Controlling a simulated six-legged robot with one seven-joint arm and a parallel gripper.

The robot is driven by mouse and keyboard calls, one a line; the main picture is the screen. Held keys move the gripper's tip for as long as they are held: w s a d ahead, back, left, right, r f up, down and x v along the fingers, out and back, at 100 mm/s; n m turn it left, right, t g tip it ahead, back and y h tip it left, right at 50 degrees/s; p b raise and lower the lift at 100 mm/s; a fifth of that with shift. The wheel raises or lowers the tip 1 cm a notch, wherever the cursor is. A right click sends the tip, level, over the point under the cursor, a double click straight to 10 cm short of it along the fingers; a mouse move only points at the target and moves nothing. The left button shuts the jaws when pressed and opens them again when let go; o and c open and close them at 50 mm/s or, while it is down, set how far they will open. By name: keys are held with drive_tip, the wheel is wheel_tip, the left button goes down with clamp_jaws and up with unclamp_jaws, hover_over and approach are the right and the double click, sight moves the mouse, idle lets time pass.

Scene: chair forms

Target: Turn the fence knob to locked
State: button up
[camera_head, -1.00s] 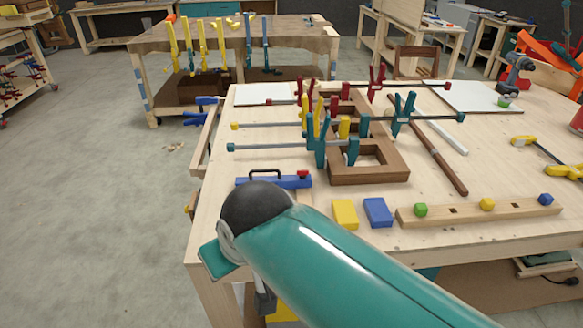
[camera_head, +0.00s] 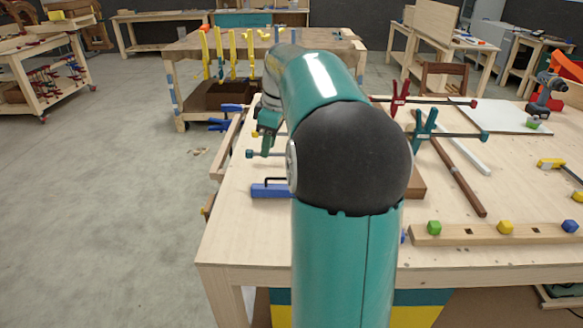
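The blue fence (camera_head: 271,190) with its black handle lies near the left edge of the workbench. Only its left part shows. Its right end is behind my arm, and no knob or knob setting can be seen. My arm rises from the bottom middle, bends at a large black joint and reaches forward and left over the bench. The small dark teal end of the arm, where my gripper (camera_head: 267,143) is, hangs above and beyond the fence, apart from it in the picture. Its fingers are too small and covered to make out.
The workbench (camera_head: 240,235) holds a wooden strip (camera_head: 480,234) with coloured blocks, red clamps (camera_head: 398,98) and teal clamps (camera_head: 424,126), a long brown bar (camera_head: 458,178) and a drill (camera_head: 546,92). My arm covers the bench middle. Open floor (camera_head: 110,200) lies left.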

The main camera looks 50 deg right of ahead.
drive_tip(key=s+d+f+n+t+y, duration=0.1)
drive_tip(key=s+d+f, duration=0.25)
drive_tip(key=d, duration=0.75)
drive_tip(key=s+d+f+n+y, duration=0.1)
drive_tip(key=s+d+f, duration=0.25)
drive_tip(key=d, duration=0.65)
drive_tip(key=x, duration=1.2)
drive_tip(key=shift+w+f, duration=0.1)
drive_tip(key=shift+f, duration=0.2)
clamp_jaws()
